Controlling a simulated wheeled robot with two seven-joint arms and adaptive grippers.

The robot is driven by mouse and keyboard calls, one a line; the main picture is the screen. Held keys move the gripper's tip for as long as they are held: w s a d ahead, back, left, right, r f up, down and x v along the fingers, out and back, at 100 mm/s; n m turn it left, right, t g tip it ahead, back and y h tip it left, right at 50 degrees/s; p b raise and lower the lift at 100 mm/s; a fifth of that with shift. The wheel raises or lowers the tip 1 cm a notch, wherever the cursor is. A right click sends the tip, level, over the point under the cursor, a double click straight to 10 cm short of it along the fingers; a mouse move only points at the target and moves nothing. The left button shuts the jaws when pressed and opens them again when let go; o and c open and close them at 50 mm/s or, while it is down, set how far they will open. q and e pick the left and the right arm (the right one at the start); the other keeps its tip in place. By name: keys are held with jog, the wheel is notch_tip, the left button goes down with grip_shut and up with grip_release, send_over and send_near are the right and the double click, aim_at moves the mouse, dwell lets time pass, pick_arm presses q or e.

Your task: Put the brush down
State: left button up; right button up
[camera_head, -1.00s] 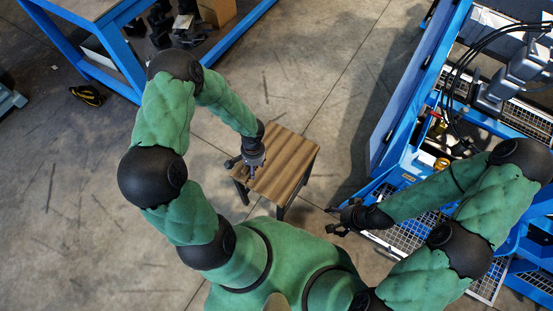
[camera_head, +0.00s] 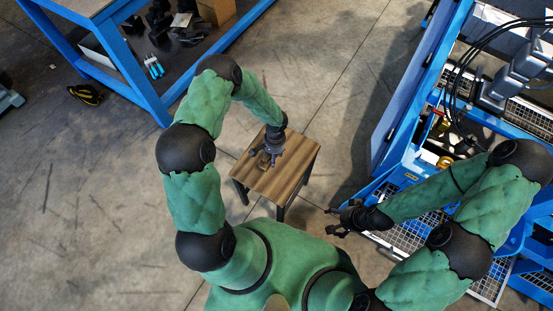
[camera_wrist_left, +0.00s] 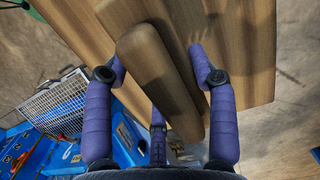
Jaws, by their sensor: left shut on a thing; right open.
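The brush (camera_wrist_left: 165,80) shows in the left wrist view as a long, rounded brown wooden body between the purple fingers of my left gripper (camera_wrist_left: 160,72). My left gripper is shut on it. In the head view my left gripper (camera_head: 270,158) is over the top of a small wooden stool (camera_head: 296,160). The stool top (camera_wrist_left: 245,60) fills much of the left wrist view behind the brush. I cannot tell whether the brush touches it. The bristles are hidden. My right gripper (camera_head: 338,218) is open and empty, to the right of the stool.
A blue workstation (camera_head: 385,130) with wire racks and cables stands on the right. A blue-framed table (camera_head: 125,60) with tools and a cardboard box (camera_head: 216,10) on its lower shelf is at the upper left. The concrete floor left of the stool is clear.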

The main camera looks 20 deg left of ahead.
aim_at(277, 161)
pick_arm(q)
jog(key=shift+w+d+f+b, duration=0.15)
jog(key=shift+w+f+b, duration=0.1)
jog(key=shift+w+f, duration=0.4)
jog(key=shift+w+d+f+b, duration=0.2)
jog(key=shift+w+f, duration=0.2)
jog(key=shift+f, duration=0.35)
notch_tip(277, 161, down, 3)
jog(key=shift+r+b, duration=0.1)
jog(key=shift+b, duration=0.35)
jog(key=o, duration=1.3)
